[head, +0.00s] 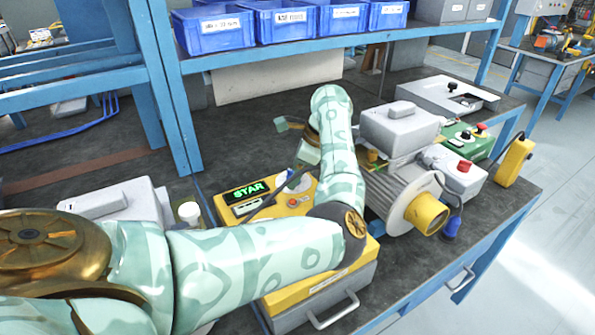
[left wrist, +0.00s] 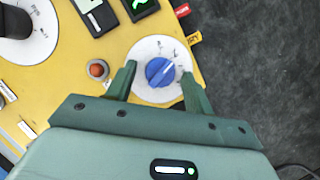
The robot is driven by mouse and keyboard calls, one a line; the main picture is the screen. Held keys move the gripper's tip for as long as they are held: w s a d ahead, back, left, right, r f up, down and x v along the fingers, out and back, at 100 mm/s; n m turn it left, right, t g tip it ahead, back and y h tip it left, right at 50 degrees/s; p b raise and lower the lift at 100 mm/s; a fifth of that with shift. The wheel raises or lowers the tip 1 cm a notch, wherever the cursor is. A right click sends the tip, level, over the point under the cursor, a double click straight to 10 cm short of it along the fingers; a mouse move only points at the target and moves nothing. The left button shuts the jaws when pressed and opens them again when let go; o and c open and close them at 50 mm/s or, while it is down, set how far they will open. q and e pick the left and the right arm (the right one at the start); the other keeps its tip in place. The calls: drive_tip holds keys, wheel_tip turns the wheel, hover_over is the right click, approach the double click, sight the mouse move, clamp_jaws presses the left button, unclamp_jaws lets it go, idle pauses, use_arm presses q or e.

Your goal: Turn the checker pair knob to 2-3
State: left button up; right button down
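The yellow checker box (head: 317,283) stands on the bench under my left arm, with a lit green screen reading "STAR". In the left wrist view its yellow face (left wrist: 60,82) carries a blue knob (left wrist: 160,72) on a white dial (left wrist: 148,50). A light mark on the knob points to the upper right; the small dial labels are not readable. My left gripper (left wrist: 158,84) is open, one finger on each side of the knob. I see no clear contact. In the head view my arm partly hides the box and the fingertips are unclear. My right gripper is not in view.
A red button (left wrist: 97,69) and a black knob (left wrist: 14,20) lie left of the blue knob. A grey blower with a yellow outlet (head: 427,213) stands right of the box. Blue bins (head: 213,29) line the shelf behind. Dark bench top lies clear behind the box.

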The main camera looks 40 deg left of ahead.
use_arm(q)
drive_tip(key=c, duration=0.8)
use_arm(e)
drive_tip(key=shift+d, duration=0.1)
use_arm(q)
drive_tip(key=shift+m, duration=0.3)
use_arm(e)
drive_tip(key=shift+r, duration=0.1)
use_arm(q)
drive_tip(key=m+p, duration=0.1)
drive_tip(key=m+t, duration=0.1)
drive_tip(key=m, duration=0.1)
drive_tip(key=shift+s+r+y+p, duration=0.2)
drive_tip(key=shift+y+p, duration=0.1)
drive_tip(key=shift+p, duration=0.1)
drive_tip(key=m+t+p, duration=0.1)
drive_tip(key=m, duration=0.2)
drive_tip(key=shift+s+p, duration=0.1)
drive_tip(key=shift+p, duration=0.25)
drive_tip(key=shift+f+m+t, duration=0.1)
drive_tip(key=shift+m+t, duration=0.3)
drive_tip(key=shift+m, duration=0.1)
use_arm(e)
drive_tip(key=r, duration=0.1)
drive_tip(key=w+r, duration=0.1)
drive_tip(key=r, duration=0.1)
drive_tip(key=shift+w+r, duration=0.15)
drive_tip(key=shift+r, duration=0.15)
use_arm(q)
drive_tip(key=o, duration=1)
